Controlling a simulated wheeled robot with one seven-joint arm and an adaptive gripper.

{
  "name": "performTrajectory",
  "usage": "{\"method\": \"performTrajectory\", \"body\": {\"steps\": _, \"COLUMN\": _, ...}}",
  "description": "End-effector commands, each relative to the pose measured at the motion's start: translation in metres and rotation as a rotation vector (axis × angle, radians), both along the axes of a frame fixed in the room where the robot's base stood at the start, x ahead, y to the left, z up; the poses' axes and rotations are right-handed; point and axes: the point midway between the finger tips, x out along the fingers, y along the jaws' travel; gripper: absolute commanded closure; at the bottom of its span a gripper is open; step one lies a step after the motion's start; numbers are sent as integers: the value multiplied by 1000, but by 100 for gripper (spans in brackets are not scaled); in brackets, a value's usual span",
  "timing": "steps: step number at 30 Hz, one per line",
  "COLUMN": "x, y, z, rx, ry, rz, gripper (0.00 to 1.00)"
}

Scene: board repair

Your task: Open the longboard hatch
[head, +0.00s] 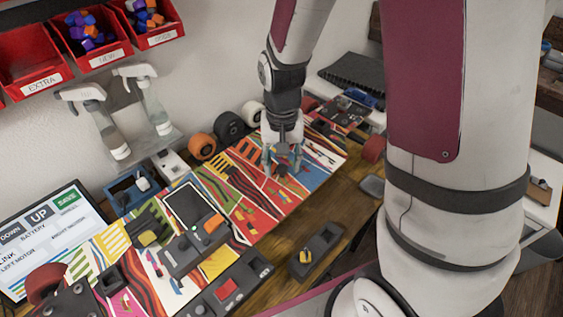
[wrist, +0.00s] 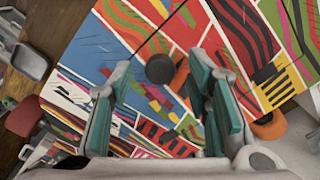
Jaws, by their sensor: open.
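The longboard (head: 240,197) lies across the workbench, its top covered in a bright multicoloured pattern. In the wrist view the patterned surface (wrist: 140,30) fills most of the picture. A dark round knob (wrist: 159,68) stands on it, a little beyond my fingertips and roughly centred between them. My gripper (head: 283,170) is over the right part of the board, pointing down. The knob shows only as a small dark spot between the fingers in the head view. The hatch outline is hard to make out.
Orange (head: 203,146) and black (head: 229,126) wheels stand behind the board. A dark block with a yellow part (head: 315,250) lies in front. Spray bottles (head: 150,105) and red bins (head: 88,40) are by the wall. A screen (head: 50,240) stands at left.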

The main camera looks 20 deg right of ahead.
Motion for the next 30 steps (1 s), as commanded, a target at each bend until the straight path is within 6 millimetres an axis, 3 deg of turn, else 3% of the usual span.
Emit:
{"method": "performTrajectory", "body": {"steps": 11, "x": 0, "y": 0, "z": -5, "rx": 1, "ry": -1, "rz": 0, "gripper": 58}}
{"method": "performTrajectory", "body": {"steps": 15, "x": 0, "y": 0, "z": -5, "rx": 0, "ry": -1, "rz": 0, "gripper": 90}}
{"method": "performTrajectory", "body": {"steps": 17, "x": 0, "y": 0, "z": -5, "rx": 0, "ry": -1, "rz": 0, "gripper": 100}}
{"method": "performTrajectory", "body": {"steps": 30, "x": 2, "y": 2, "z": 3, "rx": -20, "ry": 49, "rz": 2, "gripper": 100}}
